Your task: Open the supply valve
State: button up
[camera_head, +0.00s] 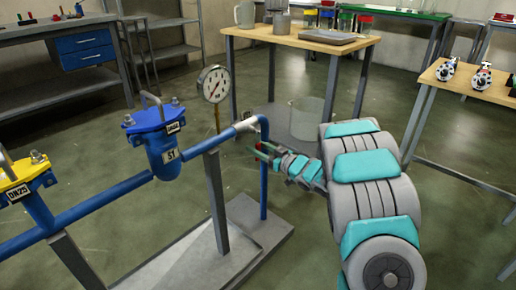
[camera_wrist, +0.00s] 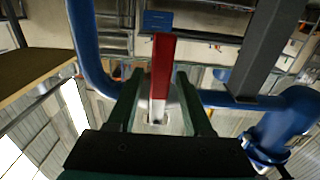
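The valve shows in the wrist view as a flat lever handle (camera_wrist: 162,65), red along most of its length and white at its near end. My gripper (camera_wrist: 163,75) has its two dark green fingers on either side of this handle, with small gaps visible, so it looks open around it. In the head view, my gripper (camera_head: 262,150) is beside the downward bend of the blue pipe (camera_head: 263,178). The valve is mostly hidden there by the gripper and pipe.
A pressure gauge (camera_head: 214,84) and a blue strainer (camera_head: 163,150) stand on the pipe run to the left. A yellow-topped unit (camera_head: 14,178) is at the far left. A wooden-topped table (camera_head: 300,38) stands behind. A grey post (camera_head: 216,205) supports the pipe.

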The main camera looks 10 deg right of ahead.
grip_shut()
dwell(1.2)
